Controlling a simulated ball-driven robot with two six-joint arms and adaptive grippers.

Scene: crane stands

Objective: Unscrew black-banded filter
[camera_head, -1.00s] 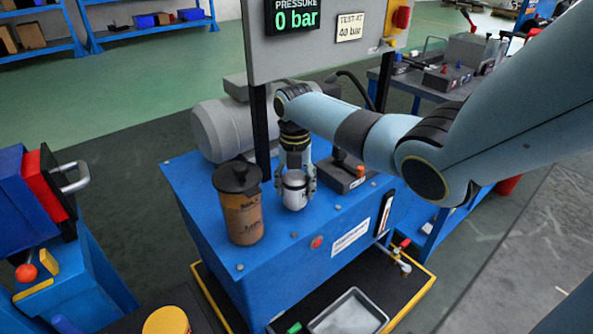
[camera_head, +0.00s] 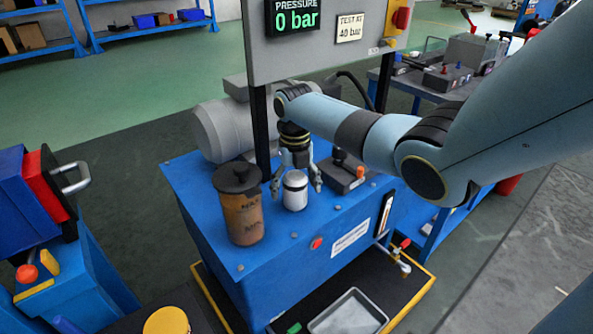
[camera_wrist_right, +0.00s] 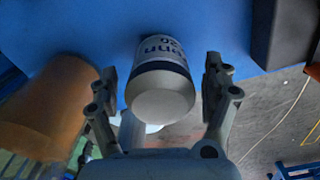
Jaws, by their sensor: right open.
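The black-banded filter (camera_head: 295,190) is a small white-grey canister standing upright on top of the blue power unit (camera_head: 345,212). In the right wrist view the filter (camera_wrist_right: 162,78) shows a dark band near its pale end and printed lettering on its side. My right gripper (camera_head: 296,184) is over the filter with its fingers spread, one on each side. In the wrist view gaps show between the fingers of the gripper (camera_wrist_right: 162,95) and the filter, so it is open and apart from it. My left gripper is not in view.
A brown translucent cylinder with a black cap (camera_head: 241,203) stands just left of the filter. A grey block with an orange knob (camera_head: 343,172) is just right. The pressure panel (camera_head: 330,30) rises behind. A grey tray (camera_head: 347,314) lies below in front.

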